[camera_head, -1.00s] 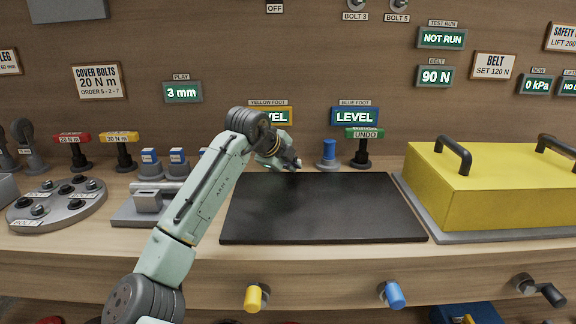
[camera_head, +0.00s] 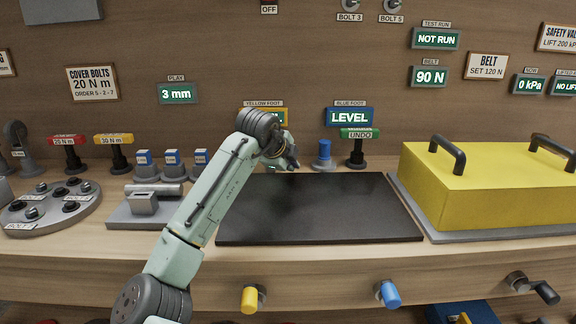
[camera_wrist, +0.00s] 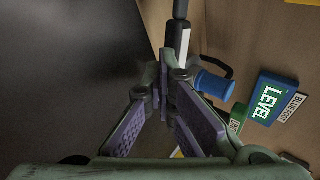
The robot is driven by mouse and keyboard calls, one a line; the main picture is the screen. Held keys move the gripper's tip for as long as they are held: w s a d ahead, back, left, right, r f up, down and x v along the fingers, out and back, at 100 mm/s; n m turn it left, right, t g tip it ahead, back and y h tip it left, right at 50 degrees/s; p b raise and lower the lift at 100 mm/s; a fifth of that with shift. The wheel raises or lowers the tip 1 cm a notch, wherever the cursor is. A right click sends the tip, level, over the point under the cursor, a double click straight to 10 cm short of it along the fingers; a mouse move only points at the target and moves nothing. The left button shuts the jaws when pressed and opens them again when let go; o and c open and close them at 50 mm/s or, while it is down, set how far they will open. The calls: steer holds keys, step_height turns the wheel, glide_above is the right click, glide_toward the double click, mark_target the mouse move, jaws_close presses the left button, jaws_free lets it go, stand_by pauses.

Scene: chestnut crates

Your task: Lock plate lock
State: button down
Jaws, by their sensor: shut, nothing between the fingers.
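The black plate (camera_head: 320,210) lies flat on the bench. My gripper (camera_head: 292,165) is just behind its back edge in the head view, low over the bench. In the wrist view my gripper (camera_wrist: 164,82) shows its fingers brought together with nothing between them. A bar with a dark end and a pale section (camera_wrist: 182,38) stands just beyond the fingertips, beside the plate's edge (camera_wrist: 125,50). I cannot tell whether the fingers touch it. No label naming a plate lock is readable, and the gripper hides the spot in the head view.
A blue knob (camera_head: 324,155) and a black post under the green UNDO sign (camera_head: 360,133) stand right of my gripper. The yellow cover (camera_head: 490,180) is at the right. A grey fixture (camera_head: 145,208) is left of my arm. The plate's top is clear.

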steer(key=w+d+n+y+p, duration=0.1)
steer(key=w+d+n+y, duration=0.1)
steer(key=n+y, duration=0.1)
steer(key=shift+w+d+r+n+t+p, duration=0.1)
steer(key=shift+d+r+n+t+p, duration=0.05)
steer(key=shift+n+t+p, duration=0.2)
steer(key=shift+w+d+n+y+p, duration=0.25)
steer(key=shift+w+n+y+p, duration=0.3)
steer(key=shift+n, duration=0.1)
steer(key=shift+w+d+n+y+p, duration=0.2)
steer(key=shift+w+n+y+p, duration=0.25)
steer(key=shift+n+p, duration=0.15)
steer(key=shift+w+d+p, duration=0.1)
steer(key=shift+w+p, duration=1.45)
steer(key=shift+w, duration=0.2)
steer(key=shift+d, duration=0.1)
